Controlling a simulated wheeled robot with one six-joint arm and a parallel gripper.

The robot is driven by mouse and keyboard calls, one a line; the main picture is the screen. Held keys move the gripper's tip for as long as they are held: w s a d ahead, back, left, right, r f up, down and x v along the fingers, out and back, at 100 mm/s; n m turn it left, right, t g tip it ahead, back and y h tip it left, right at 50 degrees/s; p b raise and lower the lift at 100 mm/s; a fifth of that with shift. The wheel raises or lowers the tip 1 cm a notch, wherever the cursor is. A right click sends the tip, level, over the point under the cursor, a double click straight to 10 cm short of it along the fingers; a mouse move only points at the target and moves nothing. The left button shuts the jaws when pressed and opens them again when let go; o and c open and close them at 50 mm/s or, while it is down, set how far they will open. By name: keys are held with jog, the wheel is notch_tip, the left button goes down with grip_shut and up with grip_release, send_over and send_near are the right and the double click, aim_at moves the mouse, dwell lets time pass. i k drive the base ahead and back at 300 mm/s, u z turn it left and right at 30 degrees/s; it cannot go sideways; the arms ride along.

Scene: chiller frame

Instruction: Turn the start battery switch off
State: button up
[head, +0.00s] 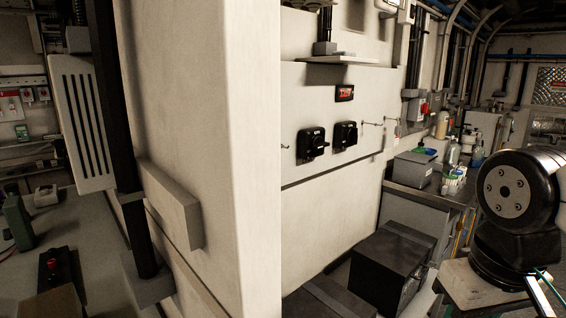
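Two black rotary switches are mounted side by side on the cream wall panel in the head view, a left switch (312,144) and a right switch (345,136). Each has a black knob and a small label above it. The labels are too small to read, so I cannot tell which one is the start battery switch. The knob positions are also unclear. A small dark plate with red markings (345,93) is fixed above the switches. My gripper is not in view; only part of my arm shows at the right edge, apart from the switches.
A cream pillar (190,120) stands left of the panel. A dark box (392,268) sits low below the switches. A grey bin (414,171) and several bottles stand on a counter at right. The wall directly around the switches is clear.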

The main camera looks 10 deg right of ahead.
aim_at(352, 136)
jog(key=k, duration=1.15)
jog(key=z, duration=0.65)
jog(key=i, duration=1.65)
jog(key=u, duration=0.65)
